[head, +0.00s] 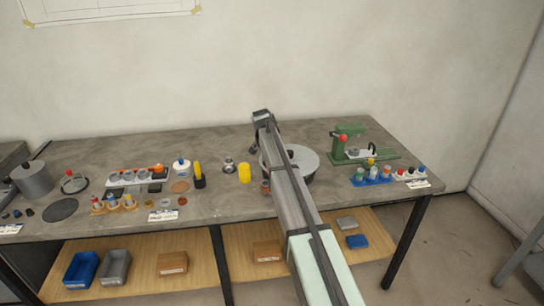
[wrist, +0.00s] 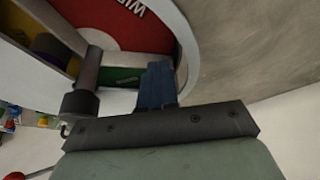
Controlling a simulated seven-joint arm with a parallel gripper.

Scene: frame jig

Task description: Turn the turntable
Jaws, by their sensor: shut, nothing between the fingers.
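The turntable (head: 307,160) is a round pale disc on the bench, partly hidden behind my arm in the head view. In the wrist view the turntable (wrist: 115,28) shows a red sector with white letters, green, white and yellow parts, and a pale raised rim. My gripper (wrist: 157,78) is shut and empty, its bluish fingers over the disc near the rim. I cannot tell whether they touch it. A dark grey post with a wider end (wrist: 82,98) stands left of the fingers, apart from them. In the head view the fingers are hidden behind my arm.
A green press-like fixture (head: 345,145) with a red knob stands right of the turntable. A blue rack (head: 372,180) is in front of it. A yellow cylinder (head: 244,173) and a small metal part (head: 229,165) stand close on the left. Several tools fill the bench's left side.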

